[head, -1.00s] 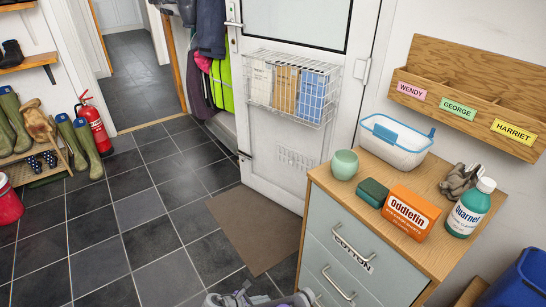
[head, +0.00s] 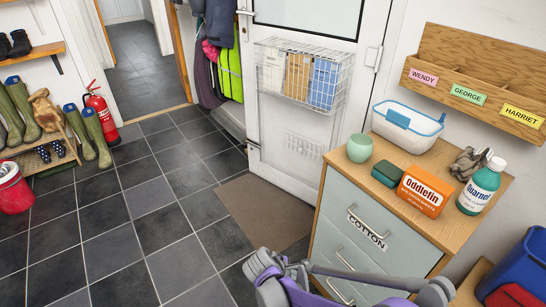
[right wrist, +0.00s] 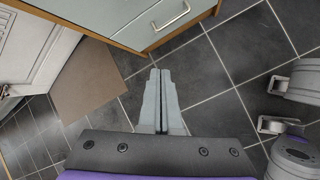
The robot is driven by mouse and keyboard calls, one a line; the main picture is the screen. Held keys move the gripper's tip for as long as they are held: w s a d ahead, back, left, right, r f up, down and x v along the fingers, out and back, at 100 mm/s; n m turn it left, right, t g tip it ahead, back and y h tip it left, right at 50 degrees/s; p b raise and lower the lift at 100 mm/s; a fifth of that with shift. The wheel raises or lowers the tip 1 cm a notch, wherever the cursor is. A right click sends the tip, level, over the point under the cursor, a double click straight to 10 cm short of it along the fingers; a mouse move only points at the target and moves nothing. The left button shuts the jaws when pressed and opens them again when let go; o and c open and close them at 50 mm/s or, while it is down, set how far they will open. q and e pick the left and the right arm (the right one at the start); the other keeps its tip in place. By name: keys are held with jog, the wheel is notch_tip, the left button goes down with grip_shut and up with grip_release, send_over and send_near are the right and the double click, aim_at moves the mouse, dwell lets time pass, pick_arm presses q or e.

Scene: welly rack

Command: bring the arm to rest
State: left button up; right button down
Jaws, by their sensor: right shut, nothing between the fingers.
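My right gripper (right wrist: 160,78) shows in the right wrist view. Its two grey fingers are together, pointing towards the drawer unit, with nothing between them. Tiled floor (right wrist: 205,75) lies behind the fingers, and they look clear of the drawer unit (right wrist: 125,20). In the head view, purple and grey links of my arm (head: 345,282) show at the bottom edge, in front of the drawer unit. No fingertips can be made out there. My left gripper cannot be seen in either view.
The drawer unit (head: 375,215) carries a green cup (head: 360,148), an orange box (head: 422,190), a white tub (head: 400,135) and a bottle (head: 480,187). A brown mat (head: 262,212) lies by the white door (head: 290,130).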

jog(key=s+d+r+m+y, duration=0.3)
jog(key=s+d+r+m, duration=0.55)
jog(key=s+r, duration=0.2)
jog(key=s+d+r+m+y, duration=0.1)
jog(key=s+d+m+y, duration=0.1)
jog(key=s+m, duration=0.9)
pick_arm(q)
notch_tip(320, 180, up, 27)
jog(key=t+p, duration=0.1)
jog(key=p, duration=2.2)
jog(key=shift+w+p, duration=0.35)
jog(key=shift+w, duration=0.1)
pick_arm(e)
notch_tip(320, 180, up, 27)
jog(key=n+t, duration=0.1)
jog(key=n, duration=0.1)
jog(key=shift+d+t, duration=0.15)
jog(key=shift+t, duration=0.25)
jog(key=shift+s, duration=0.15)
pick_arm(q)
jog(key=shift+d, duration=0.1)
pick_arm(e)
jog(key=shift+s+d, duration=0.1)
